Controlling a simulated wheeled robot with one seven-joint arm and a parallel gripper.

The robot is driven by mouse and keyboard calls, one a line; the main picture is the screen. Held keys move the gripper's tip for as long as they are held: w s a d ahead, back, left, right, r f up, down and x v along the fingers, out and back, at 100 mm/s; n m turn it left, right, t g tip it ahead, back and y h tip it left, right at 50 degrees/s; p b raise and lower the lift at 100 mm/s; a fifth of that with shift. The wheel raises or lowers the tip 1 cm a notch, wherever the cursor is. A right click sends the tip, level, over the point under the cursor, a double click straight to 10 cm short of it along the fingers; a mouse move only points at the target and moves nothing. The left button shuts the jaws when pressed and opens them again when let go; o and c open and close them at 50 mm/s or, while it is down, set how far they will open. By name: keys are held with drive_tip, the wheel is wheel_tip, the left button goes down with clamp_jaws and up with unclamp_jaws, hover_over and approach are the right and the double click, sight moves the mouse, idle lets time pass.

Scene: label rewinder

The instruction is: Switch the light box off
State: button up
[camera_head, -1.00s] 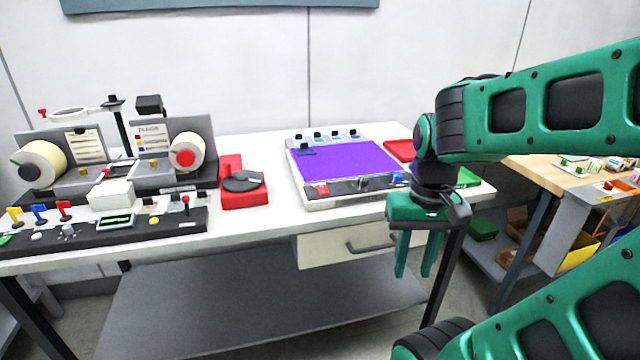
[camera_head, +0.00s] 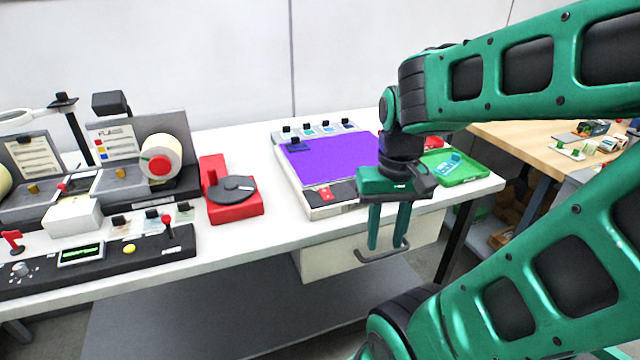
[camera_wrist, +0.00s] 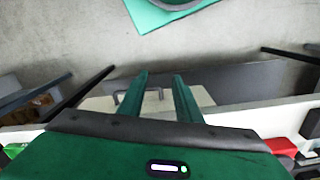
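The light box (camera_head: 312,205) lies on the white table, its panel glowing purple (camera_head: 330,160). A red switch (camera_head: 324,193) shows on its dark front strip; my gripper and arm hide the right part of that strip. Several black clips with blue pieces stand along its back edge. My gripper (camera_head: 387,247) points down in front of the table's front edge, before the drawer, apart from the light box. Its two fingers are parted with nothing between them. In the wrist view the open fingers (camera_wrist: 160,80) also show, over the drawer handle (camera_wrist: 128,97).
A green tray (camera_head: 470,172) and a partly hidden red tray stand right of the light box. A red base with a grey disc (camera_head: 233,189) stands to its left, beside the rewinder (camera_head: 160,160) and its control panel (camera_head: 90,262). A drawer handle (camera_head: 382,252) juts out below.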

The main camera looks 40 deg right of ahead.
drive_tip(key=shift+o, duration=1)
drive_tip(key=shift+s+d+r, duration=0.1)
wheel_tip(320, 180, up, 11)
drive_tip(key=n, duration=0.3)
hover_over(327, 195)
wheel_tip(327, 195, down, 10)
drive_tip(key=shift+f, duration=0.25)
